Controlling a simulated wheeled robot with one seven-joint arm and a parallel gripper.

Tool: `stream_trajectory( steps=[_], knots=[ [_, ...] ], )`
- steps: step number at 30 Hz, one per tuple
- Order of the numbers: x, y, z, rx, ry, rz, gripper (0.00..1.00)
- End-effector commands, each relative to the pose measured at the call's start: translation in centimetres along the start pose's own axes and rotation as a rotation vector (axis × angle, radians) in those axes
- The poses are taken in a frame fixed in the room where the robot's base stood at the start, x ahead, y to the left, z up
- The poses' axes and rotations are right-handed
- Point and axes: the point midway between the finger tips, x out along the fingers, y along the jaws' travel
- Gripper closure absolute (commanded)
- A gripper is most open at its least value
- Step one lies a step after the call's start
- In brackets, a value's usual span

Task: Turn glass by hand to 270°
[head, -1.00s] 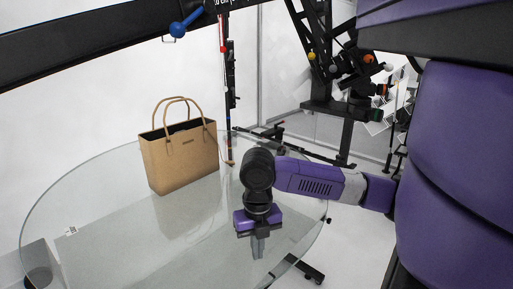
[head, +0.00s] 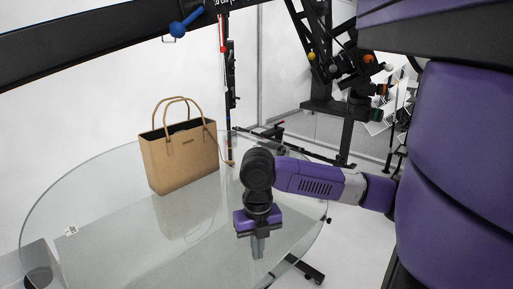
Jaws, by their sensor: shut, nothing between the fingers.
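The round glass turntable (head: 110,240) fills the lower left of the head view. A tan handbag (head: 180,158) with two handles stands upright on it, left of centre, and its reflection shows in the glass. My gripper (head: 258,252) points down over the right part of the glass, to the right of and nearer than the bag. Its fingers are together with nothing between them. I cannot tell whether the fingertips touch the glass. A small pale marker (head: 71,231) sits near the left rim of the glass.
A black camera rig (head: 345,85) stands behind on the right. A thin vertical pole (head: 229,90) stands behind the glass. A black beam (head: 90,40) with a blue ball (head: 177,29) crosses the upper left. A dark wheeled foot (head: 305,268) is on the floor at the right.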

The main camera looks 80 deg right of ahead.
Motion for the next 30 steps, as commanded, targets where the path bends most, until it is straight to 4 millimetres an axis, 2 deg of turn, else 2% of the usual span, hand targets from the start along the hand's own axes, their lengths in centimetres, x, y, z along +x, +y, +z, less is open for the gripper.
stream_trajectory(
  steps=[30],
  knots=[
    [1.6, 0.0, 0.0, 0.000, 0.000, 0.000, 1.00]
  ],
)
